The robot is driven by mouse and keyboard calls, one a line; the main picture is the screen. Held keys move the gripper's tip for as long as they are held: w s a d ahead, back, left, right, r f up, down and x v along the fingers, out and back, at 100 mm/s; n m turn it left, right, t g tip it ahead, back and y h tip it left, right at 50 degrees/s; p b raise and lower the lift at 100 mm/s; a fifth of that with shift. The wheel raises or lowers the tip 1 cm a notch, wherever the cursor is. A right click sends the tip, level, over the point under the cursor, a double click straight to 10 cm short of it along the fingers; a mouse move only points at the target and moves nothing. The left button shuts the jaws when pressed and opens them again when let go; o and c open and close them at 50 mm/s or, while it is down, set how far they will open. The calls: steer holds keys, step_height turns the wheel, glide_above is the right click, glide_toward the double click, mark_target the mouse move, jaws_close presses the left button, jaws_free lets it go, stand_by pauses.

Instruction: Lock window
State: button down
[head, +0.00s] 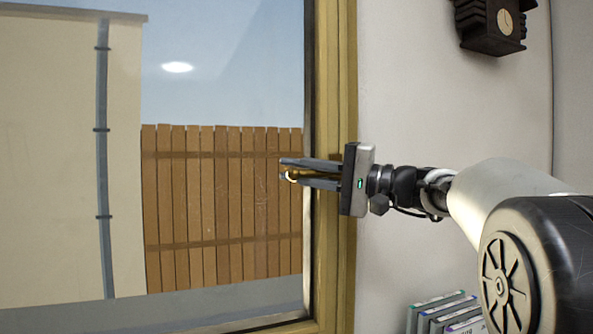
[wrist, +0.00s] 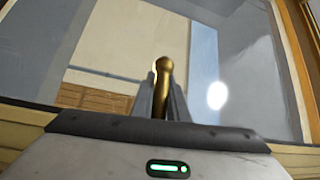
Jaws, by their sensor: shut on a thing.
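The window (head: 222,80) fills the left of the head view, with a wooden frame (head: 337,70) along its right side. My gripper (head: 288,172) reaches across this frame from the right. Its two fingers are shut on a brass-coloured window handle (wrist: 166,75), which stands up between the fingertips in the wrist view. In the head view only a small bit of the handle (head: 293,177) shows between the fingers. The handle's base and any latch are hidden behind the fingers. The glass also shows in the wrist view (wrist: 235,60).
A white wall (head: 420,100) lies right of the window frame. A dark wall clock (head: 492,25) hangs at the upper right. Several books or folders (head: 440,312) stand below my arm. A plank fence (head: 220,200) and pale building (head: 60,150) show through the glass.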

steer(key=w+d+f+n+g+h, duration=0.1)
steer(key=d+f+n+h, duration=0.2)
steer(key=f+n+h, duration=0.3)
steer(key=shift+w+f+h, duration=0.15)
steer(key=shift+f+h, duration=0.55)
steer(key=shift+f, duration=0.05)
steer(key=shift+d, duration=0.1)
stand_by(0.4)
steer(key=c, duration=1.7)
jaws_free()
